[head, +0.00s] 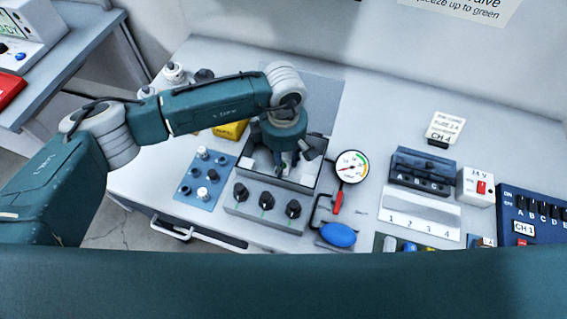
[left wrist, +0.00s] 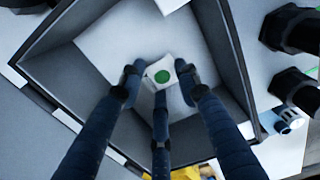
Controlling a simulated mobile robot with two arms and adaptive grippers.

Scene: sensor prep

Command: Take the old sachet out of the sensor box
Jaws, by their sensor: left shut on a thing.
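The sensor box (head: 251,208) is a grey open-topped box on the bench, with several black knobs along its front. My left gripper (head: 287,163) reaches down into it from above. In the left wrist view my gripper (left wrist: 160,82) has its dark fingers closed around a small white sachet (left wrist: 162,76) with a green dot. The sachet is inside the walls of the box (left wrist: 229,50), above or on its pale floor; I cannot tell whether it touches. In the head view the arm and fingers hide the sachet. My right gripper is not in view.
A blue plate (head: 184,186) with several small fittings lies left of the box. A pressure gauge (head: 351,167) and a blue squeeze bulb (head: 338,235) are right of it. A yellow block (head: 232,130) is behind. A numbered white tray (head: 420,213) stands farther right.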

